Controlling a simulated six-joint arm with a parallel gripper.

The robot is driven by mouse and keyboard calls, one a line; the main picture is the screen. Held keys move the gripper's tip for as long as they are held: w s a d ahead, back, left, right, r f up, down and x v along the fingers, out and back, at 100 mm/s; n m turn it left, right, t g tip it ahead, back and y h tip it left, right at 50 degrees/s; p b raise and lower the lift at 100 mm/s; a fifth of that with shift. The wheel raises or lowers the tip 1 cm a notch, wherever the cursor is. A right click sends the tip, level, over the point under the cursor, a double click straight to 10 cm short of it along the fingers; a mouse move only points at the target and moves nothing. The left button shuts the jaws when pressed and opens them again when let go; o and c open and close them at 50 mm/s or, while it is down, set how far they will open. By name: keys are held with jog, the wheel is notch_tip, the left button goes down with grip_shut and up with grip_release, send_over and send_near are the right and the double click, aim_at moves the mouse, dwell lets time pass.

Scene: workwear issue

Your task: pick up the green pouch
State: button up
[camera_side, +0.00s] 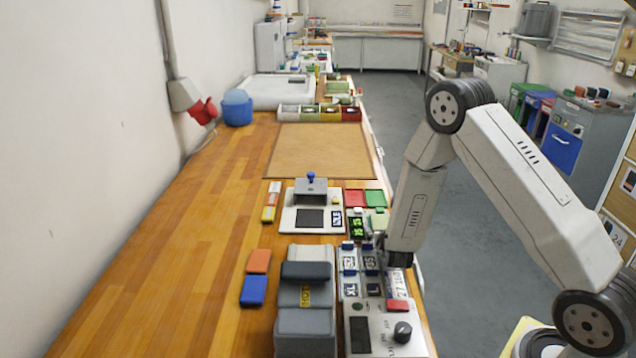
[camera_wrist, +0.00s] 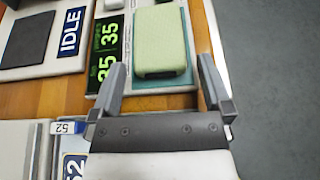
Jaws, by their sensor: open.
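The green pouch (camera_wrist: 160,40) is pale green with rounded edges. In the wrist view it lies on a teal pad (camera_wrist: 168,88), just right of a display with green digits (camera_wrist: 107,50). My gripper (camera_wrist: 162,66) is open, with its fingers apart and nothing between them. In this view the two fingertips lie left and right of the pouch's near end; I cannot tell the height gap.
The wooden bench (camera_side: 190,260) is mostly clear on the left. Red (camera_side: 355,197) and green (camera_side: 375,198) squares lie beyond the display. A grey device (camera_side: 305,320) and a control box with a knob (camera_side: 385,335) stand nearer. The bench's right edge drops to the floor (camera_wrist: 270,60).

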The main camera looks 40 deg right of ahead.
jog(key=shift+w+d, duration=0.1)
dwell(0.4)
jog(key=c, duration=1.3)
jog(key=shift+r, duration=0.1)
notch_tip(320, 180, up, 10)
dwell(0.6)
jog(key=a+r+n+t+y, duration=0.1)
jog(key=a+r+n+y, duration=0.1)
jog(key=a+r, duration=0.3)
jog(key=a+r+n+t+y, duration=0.2)
jog(key=a+r, duration=0.3)
jog(key=a, duration=0.9)
jog(key=shift+w+r+n+y, duration=0.25)
jog(key=shift+w+n+y, duration=0.05)
jog(key=shift+n+y, duration=0.45)
